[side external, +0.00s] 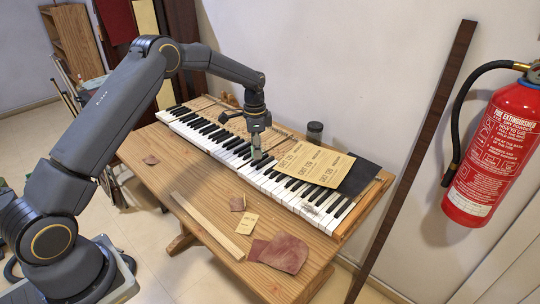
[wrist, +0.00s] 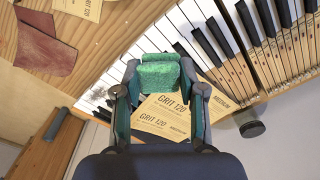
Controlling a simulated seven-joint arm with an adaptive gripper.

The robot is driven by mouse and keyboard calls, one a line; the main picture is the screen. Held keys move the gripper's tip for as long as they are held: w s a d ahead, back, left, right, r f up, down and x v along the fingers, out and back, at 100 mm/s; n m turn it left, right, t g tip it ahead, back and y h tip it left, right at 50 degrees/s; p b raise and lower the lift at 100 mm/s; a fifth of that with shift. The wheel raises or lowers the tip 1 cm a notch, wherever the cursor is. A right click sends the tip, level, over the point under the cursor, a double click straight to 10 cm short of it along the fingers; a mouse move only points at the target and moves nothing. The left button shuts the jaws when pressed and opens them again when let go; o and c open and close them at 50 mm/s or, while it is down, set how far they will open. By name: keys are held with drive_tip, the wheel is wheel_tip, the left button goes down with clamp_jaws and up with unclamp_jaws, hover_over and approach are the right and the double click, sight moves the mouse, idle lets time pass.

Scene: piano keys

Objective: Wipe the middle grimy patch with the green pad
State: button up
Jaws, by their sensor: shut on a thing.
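The green pad (wrist: 158,74) is held between the fingers of my gripper (wrist: 157,84) in the wrist view. In the side view my gripper (side external: 258,150) points down over the middle of the piano keyboard (side external: 215,140), with its tips at or just above the keys; contact is unclear. The pad is hard to make out there. One grey grimy patch (wrist: 97,93) shows on white keys in the wrist view, left of the pad, toward the keyboard's right end in the side view. Other patches are not clearly visible, and the keys under the pad are hidden.
Tan grit 120 sandpaper sheets (side external: 310,164) and a dark sheet (side external: 360,176) lie over the keyboard's back right. A dark jar (side external: 314,132) stands behind. Brown scraps (side external: 283,252) and a wooden strip (side external: 207,225) lie on the table in front. A fire extinguisher (side external: 500,150) hangs right.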

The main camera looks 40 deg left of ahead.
drive_tip(key=m, duration=0.1)
hover_over(276, 189)
drive_tip(key=a, duration=0.2)
wheel_tip(276, 189, down, 3)
drive_tip(key=shift+d+f, duration=0.1)
drive_tip(key=shift+f, duration=3.2)
drive_tip(key=shift+w+d+f, duration=0.1)
drive_tip(key=shift+d+f, duration=0.4)
drive_tip(key=shift+d, duration=0.1)
drive_tip(key=shift+d+f, duration=0.1)
drive_tip(key=shift+d, duration=1.4)
drive_tip(key=shift+a, duration=2)
drive_tip(key=shift+a+r, duration=0.15)
drive_tip(key=shift+r, duration=0.05)
wheel_tip(276, 189, up, 8)
